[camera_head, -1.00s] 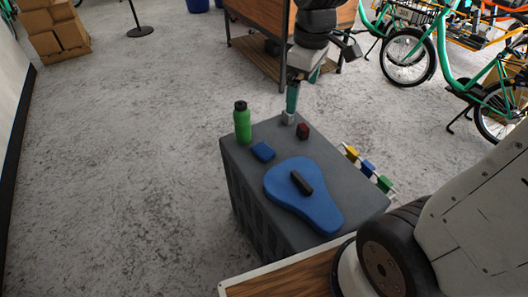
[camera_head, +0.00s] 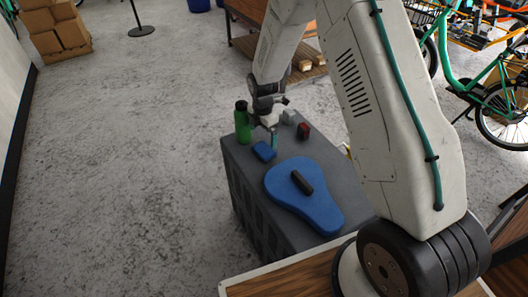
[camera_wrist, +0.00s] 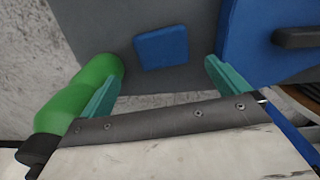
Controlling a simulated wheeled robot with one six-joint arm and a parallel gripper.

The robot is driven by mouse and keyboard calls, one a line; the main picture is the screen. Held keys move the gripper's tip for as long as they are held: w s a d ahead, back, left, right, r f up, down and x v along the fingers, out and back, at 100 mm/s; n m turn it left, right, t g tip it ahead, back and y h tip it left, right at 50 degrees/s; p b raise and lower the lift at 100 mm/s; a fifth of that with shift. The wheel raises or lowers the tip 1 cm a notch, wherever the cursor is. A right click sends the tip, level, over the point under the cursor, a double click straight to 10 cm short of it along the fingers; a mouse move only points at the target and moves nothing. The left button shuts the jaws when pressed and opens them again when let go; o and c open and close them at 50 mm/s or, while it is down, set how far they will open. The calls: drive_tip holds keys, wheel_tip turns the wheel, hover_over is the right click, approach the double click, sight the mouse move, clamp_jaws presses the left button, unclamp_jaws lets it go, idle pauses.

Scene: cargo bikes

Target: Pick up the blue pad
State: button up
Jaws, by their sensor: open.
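A small flat blue pad (camera_head: 264,151) lies on top of the dark grey box (camera_head: 241,178), near its left edge. In the wrist view the pad (camera_wrist: 161,48) lies ahead of and between my two teal fingers. My gripper (camera_head: 273,140) hangs just above and beside the pad in the head view. The gripper (camera_wrist: 164,72) is open with nothing between its fingers. The exact height over the pad is hard to tell.
A green bottle (camera_head: 242,124) stands close beside the left finger. A large blue saddle-shaped piece (camera_head: 318,212) with a black bar (camera_head: 302,182) on it lies nearby. A dark red block (camera_head: 303,131) and a small grey piece (camera_head: 289,117) sit behind.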

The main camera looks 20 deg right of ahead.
sight(264, 149)
wheel_tip(264, 149, down, 8)
drive_tip(key=shift+s+d+r, duration=0.1)
drive_tip(key=shift+s+d, duration=0.05)
drive_tip(key=c, duration=0.9)
